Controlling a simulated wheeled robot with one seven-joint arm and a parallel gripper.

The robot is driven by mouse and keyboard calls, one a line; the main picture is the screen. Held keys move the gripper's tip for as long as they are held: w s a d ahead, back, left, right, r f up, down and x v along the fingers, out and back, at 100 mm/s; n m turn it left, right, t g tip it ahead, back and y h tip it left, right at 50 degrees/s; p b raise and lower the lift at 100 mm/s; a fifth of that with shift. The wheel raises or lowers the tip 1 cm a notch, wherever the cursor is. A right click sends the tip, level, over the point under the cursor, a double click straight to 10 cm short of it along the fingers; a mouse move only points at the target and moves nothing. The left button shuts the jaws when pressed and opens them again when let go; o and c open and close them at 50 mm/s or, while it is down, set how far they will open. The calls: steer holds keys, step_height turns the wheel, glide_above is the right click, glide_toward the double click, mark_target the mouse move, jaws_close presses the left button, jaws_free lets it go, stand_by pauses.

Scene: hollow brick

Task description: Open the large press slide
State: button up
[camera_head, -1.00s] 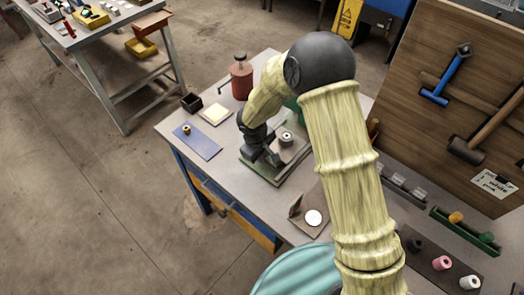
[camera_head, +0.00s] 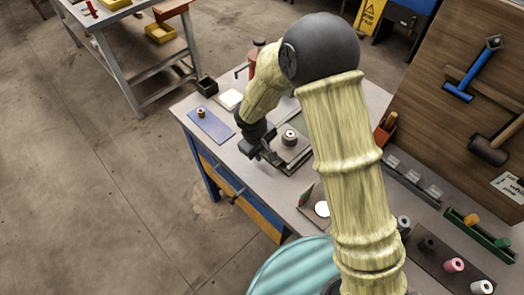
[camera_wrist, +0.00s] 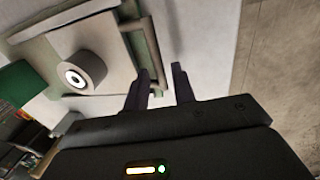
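The large press appears to be the green-edged fixture (camera_head: 293,160) on the workbench, with a pale plate and a round grey piece with a centre hole (camera_head: 290,136) on top. In the wrist view the round piece (camera_wrist: 83,72) is at upper left, and a grey-green bar (camera_wrist: 150,45) runs along the plate's near side. I cannot tell how far the slide stands open. My gripper (camera_head: 264,153) is at the press's left edge.
The workbench (camera_head: 258,180) also holds a blue mat (camera_head: 211,127), a black box (camera_head: 206,84) and a stand with a white disc (camera_head: 321,209). A tool board (camera_head: 460,120) stands at the right. The floor (camera_head: 110,200) left of the bench is clear.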

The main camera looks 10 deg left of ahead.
steer(key=shift+o, duration=0.3)
steer(key=shift+d, duration=0.1)
steer(key=s+a+r, duration=0.1)
steer(key=s+r, duration=0.2)
steer(key=r, duration=1.4)
steer(key=shift+a+b, duration=0.3)
steer(key=shift+a, duration=0.1)
steer(key=s+d+m, duration=0.2)
steer(key=d+m, duration=0.2)
steer(key=d, duration=0.5)
steer(key=s+d+f+m, duration=0.1)
steer(key=s+d+m, duration=0.1)
steer(key=d, duration=0.8)
steer(key=s+d+f+m+y, duration=0.1)
steer(key=d+m, duration=0.4)
steer(key=d, duration=0.5)
steer(key=shift+s+d+m+t, duration=0.15)
steer(key=shift+s+m+t, duration=0.15)
steer(key=shift+s, duration=0.3)
